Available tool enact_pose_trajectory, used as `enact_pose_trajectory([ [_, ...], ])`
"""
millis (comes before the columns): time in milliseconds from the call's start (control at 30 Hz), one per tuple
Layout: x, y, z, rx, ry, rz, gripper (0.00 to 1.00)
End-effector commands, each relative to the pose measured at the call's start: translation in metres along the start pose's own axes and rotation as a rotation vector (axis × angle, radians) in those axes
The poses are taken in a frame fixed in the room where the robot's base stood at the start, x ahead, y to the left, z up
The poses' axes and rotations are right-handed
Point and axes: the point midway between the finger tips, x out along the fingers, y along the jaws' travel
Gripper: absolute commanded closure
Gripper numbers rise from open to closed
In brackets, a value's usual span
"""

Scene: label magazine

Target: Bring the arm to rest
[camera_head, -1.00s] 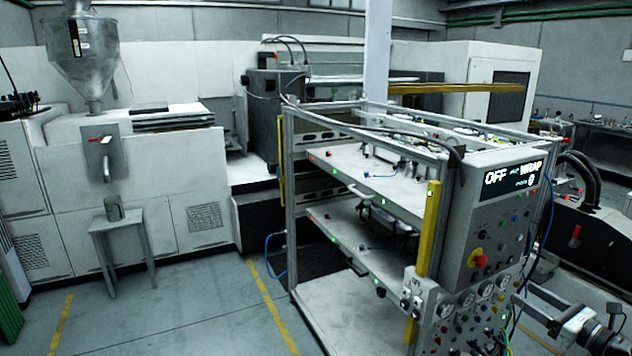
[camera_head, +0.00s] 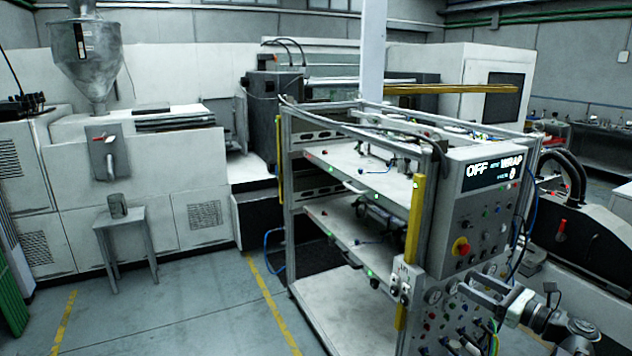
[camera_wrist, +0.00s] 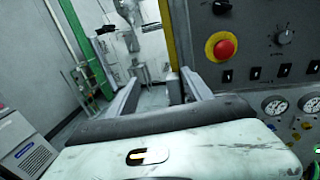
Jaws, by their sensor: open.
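My arm reaches in from the lower right of the head view. My gripper (camera_head: 468,284) is in front of the lower part of the grey control panel (camera_head: 478,215), pointing left. In the wrist view my gripper (camera_wrist: 159,78) shows two grey fingers standing well apart, with nothing between them. The panel fills the right side of the wrist view, close beside the right finger. Its red emergency button (camera_wrist: 225,48) with a yellow ring is near that finger. The display (camera_head: 492,172) at the top of the panel reads OFF and WRAP. I cannot tell whether the fingers touch the panel.
A metal rack with white shelves (camera_head: 335,220) and a yellow post (camera_head: 414,230) stands behind the panel. Gauges (camera_wrist: 275,105) and loose cables are close to the arm. A small stool (camera_head: 122,218) carrying a metal cup (camera_head: 117,206) stands left. Open floor (camera_head: 200,310) lies between.

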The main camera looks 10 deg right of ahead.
Motion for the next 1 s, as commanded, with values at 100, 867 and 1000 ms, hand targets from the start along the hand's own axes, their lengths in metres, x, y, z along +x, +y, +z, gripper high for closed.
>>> enact_pose_trajectory([
  [100,0.048,0.03,-0.002,-0.001,0.009,0.088,0.41],
  [867,0.237,0.422,-0.206,-1.197,0.552,1.278,0.41],
  [1000,0.207,0.398,-0.23,-1.564,0.597,1.541,0.41],
])
